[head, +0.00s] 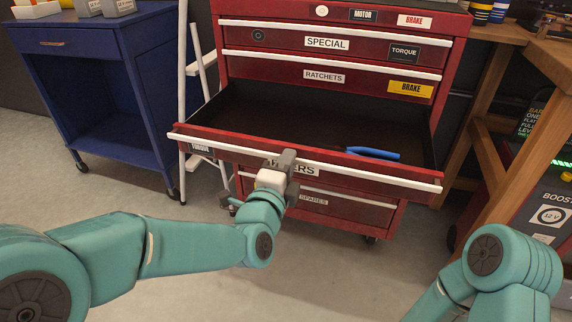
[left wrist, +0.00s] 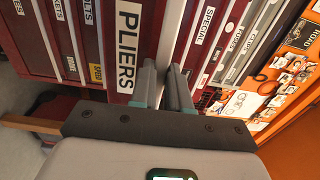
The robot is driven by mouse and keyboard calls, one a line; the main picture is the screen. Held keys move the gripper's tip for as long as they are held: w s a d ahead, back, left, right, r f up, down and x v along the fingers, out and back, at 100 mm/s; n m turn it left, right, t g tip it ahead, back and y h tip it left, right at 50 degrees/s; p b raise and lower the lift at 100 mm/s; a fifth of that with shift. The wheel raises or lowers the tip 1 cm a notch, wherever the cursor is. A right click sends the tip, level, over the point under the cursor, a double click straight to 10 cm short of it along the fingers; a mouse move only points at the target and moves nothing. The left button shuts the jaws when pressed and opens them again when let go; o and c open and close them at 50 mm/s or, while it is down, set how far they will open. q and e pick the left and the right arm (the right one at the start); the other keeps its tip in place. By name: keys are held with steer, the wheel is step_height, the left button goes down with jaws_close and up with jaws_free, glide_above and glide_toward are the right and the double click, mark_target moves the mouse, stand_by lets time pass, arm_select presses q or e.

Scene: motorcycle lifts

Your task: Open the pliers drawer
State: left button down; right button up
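The red pliers drawer (head: 360,178) stands pulled well out of the red tool chest, its dark inside showing. Its front label is partly covered by my gripper in the head view; the PLIERS label (left wrist: 127,46) is readable in the left wrist view. A blue-handled tool (head: 373,153) lies inside at the right. My left gripper (head: 284,163) is at the middle of the drawer's pale handle bar (head: 215,143). In the left wrist view its fingers (left wrist: 165,82) are close together on either side of the handle bar (left wrist: 173,32). My right gripper is out of view.
The RATCHETS drawer (head: 370,80) and SPECIAL drawer (head: 380,46) above are shut, as is the SPARES drawer (head: 345,204) below. A blue cart (head: 120,80) stands left, a wooden bench (head: 500,150) right. Floor in front is clear.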

arm_select(q)
steer(key=c, duration=1.1)
jaws_free()
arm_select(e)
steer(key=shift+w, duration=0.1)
arm_select(q)
steer(key=b+v, duration=0.5)
steer(key=v, duration=1.1)
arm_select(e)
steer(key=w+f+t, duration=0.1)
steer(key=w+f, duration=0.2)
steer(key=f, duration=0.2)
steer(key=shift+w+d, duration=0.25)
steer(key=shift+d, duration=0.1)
arm_select(q)
steer(key=shift+s+r, duration=0.1)
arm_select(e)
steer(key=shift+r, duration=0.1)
